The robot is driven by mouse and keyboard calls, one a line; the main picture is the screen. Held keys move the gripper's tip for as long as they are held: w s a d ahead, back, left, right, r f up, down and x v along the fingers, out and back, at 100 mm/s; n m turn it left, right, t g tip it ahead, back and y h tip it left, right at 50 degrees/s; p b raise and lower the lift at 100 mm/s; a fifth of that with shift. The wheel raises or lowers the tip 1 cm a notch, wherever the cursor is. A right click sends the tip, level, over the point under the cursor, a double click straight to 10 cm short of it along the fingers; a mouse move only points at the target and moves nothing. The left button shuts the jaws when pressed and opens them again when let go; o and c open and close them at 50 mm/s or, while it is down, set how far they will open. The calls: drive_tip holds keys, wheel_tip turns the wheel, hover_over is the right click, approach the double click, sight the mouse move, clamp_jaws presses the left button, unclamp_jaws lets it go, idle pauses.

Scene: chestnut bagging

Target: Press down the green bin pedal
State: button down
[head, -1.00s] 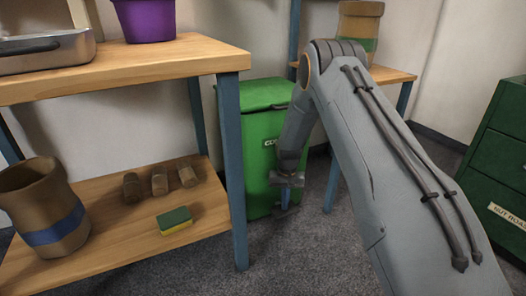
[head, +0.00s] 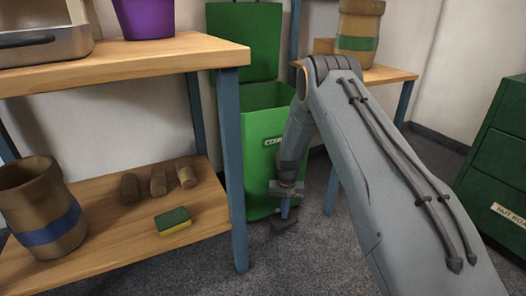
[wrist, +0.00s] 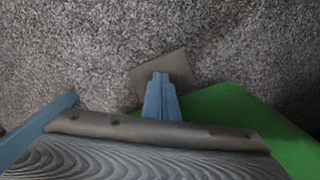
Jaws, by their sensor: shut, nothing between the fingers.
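The green bin (head: 262,148) stands on the floor behind the wooden shelf unit, with its lid (head: 243,42) raised upright at the back. Its dark flat pedal (head: 284,224) sticks out low at the front. In the wrist view the pedal (wrist: 181,66) shows as a grey plate beneath my fingertips, beside the green bin body (wrist: 268,135). My gripper (head: 285,210) is shut and empty, pointing down at the pedal, and it also shows in the wrist view (wrist: 160,80). The fingertips overlap the pedal and appear to touch it.
The shelf unit (head: 150,62) stands close on the left, its blue leg (head: 234,170) beside the bin. Its lower board holds a brown sack (head: 40,205), several small brown pieces and a sponge (head: 173,221). Green drawers (head: 500,155) stand at right. Carpet in front is clear.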

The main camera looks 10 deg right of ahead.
idle(0.4)
wheel_tip(320, 180, up, 9)
drive_tip(key=p, duration=0.5)
idle(0.4)
drive_tip(key=shift+r, duration=0.1)
